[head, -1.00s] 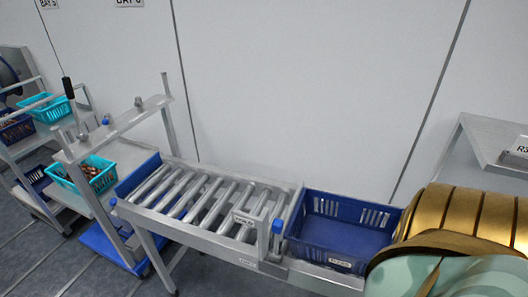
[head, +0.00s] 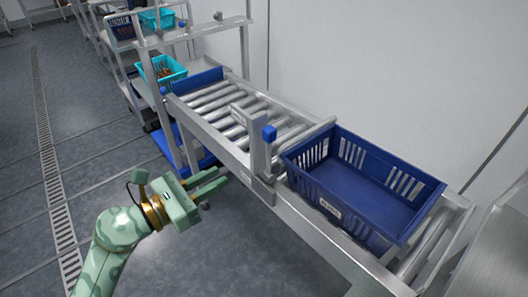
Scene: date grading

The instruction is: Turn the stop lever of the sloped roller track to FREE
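The sloped roller track (head: 215,128) runs from the upper left down to the lower right. Its stop lever (head: 269,132) shows as a blue knob at the top of a grey upright bracket (head: 259,158) on the track's near side. A small label plate (head: 240,115) stands beside it, its text too small to read. My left gripper (head: 225,176) is in front of the track, left of the bracket and apart from it. Its two green fingers are parted with nothing between them. My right gripper is not in view.
An empty blue crate (head: 330,188) sits on the track just right of the bracket. A shelf rack with teal baskets (head: 160,70) stands at the upper left. The wall lies close behind the track. The floor in front is free.

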